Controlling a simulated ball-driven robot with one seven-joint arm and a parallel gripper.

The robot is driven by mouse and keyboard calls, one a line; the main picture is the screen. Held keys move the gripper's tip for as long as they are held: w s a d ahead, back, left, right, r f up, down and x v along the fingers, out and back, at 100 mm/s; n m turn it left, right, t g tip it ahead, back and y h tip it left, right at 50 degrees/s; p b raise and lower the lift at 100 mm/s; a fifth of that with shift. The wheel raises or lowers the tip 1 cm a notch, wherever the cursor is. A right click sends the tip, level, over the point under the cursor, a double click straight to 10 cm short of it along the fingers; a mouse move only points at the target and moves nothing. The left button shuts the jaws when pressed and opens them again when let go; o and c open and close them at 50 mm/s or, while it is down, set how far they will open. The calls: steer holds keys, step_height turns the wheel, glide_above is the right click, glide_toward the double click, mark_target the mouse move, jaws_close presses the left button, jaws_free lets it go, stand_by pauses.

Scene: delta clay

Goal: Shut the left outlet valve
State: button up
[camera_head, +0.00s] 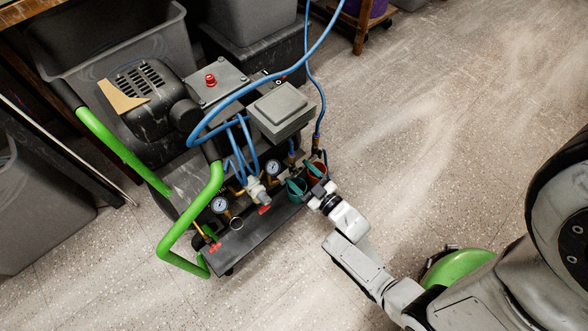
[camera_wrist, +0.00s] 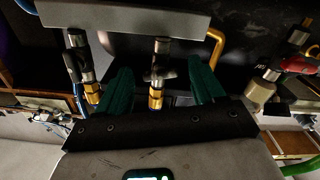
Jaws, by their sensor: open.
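The left outlet valve is a slim metal fitting with a brass lower part and a dark piece across it. My gripper (camera_head: 307,180) is open at the front right of the compressor. Its two teal fingers (camera_wrist: 163,88) stand apart on either side of the valve, with visible gaps. I cannot tell how the valve's handle is turned. The fingers hide part of the outlets in the head view.
A second outlet fitting (camera_wrist: 80,65) stands close outside one finger. A grey box (camera_head: 281,110) overhangs the outlets. Gauges (camera_head: 273,167), a red-handled valve (camera_head: 264,209) and blue hoses (camera_head: 242,150) crowd the left. Floor to the right (camera_head: 430,130) is clear.

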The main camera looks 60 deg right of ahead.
mark_target(294, 168)
steer(key=shift+b+x, duration=0.35)
steer(key=shift+x, duration=1.35)
steer(key=shift+c, duration=0.5)
steer(key=c, duration=1)
steer(key=shift+o, duration=0.2)
steer(key=shift+m, duration=1.8)
steer(key=o, duration=1.1)
steer(key=shift+c, duration=0.2)
steer(key=shift+s, duration=0.15)
steer(key=p+v, duration=0.3)
steer(key=v, duration=0.7)
steer(key=shift+s, duration=0.3)
